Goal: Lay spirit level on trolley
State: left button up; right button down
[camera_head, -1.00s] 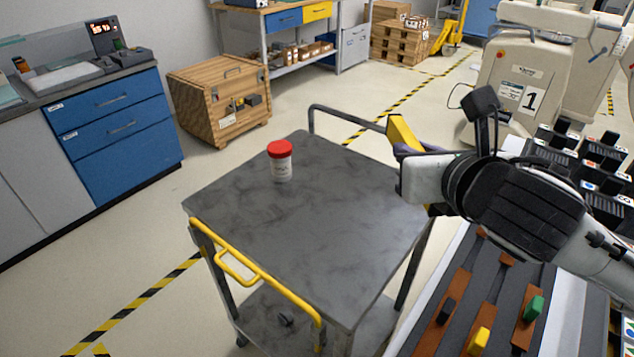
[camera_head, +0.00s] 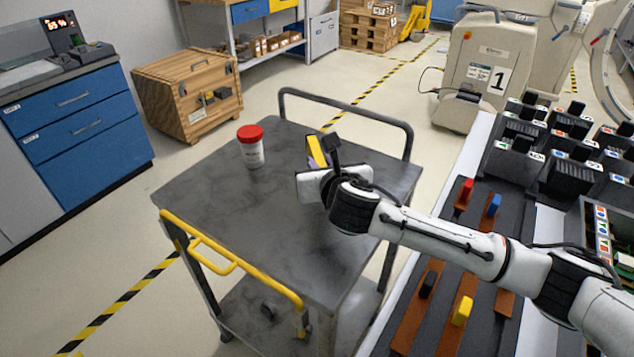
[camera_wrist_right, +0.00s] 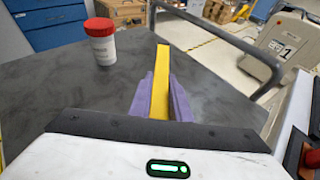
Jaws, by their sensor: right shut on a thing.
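The spirit level (camera_wrist_right: 161,85) is a yellow bar held between the purple fingers of my right gripper (camera_wrist_right: 160,100). In the head view the yellow level (camera_head: 316,151) shows just past the wrist, and the right gripper (camera_head: 313,165) is over the trolley's right part. The trolley (camera_head: 235,215) has a dark grey top with a yellow handle at its near left edge and a dark rail at the back. In the wrist view its top (camera_wrist_right: 60,95) lies under the level. I cannot tell whether the level touches it. My left gripper is in neither current view.
A white jar with a red lid (camera_head: 251,148) stands on the trolley's back left part. The front of the top is clear. A bench with brown strips and coloured blocks (camera_head: 460,310) is at the right. A wooden crate (camera_head: 188,95) stands on the floor behind left.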

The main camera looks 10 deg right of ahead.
jog(key=shift+f+b, duration=0.3)
jog(key=shift+f, duration=2)
jog(key=shift+f, duration=0.15)
jog(key=c, duration=1.6)
grip_release()
jog(key=shift+c, duration=0.2)
jog(key=p+v, duration=0.1)
jog(key=v, duration=1.1)
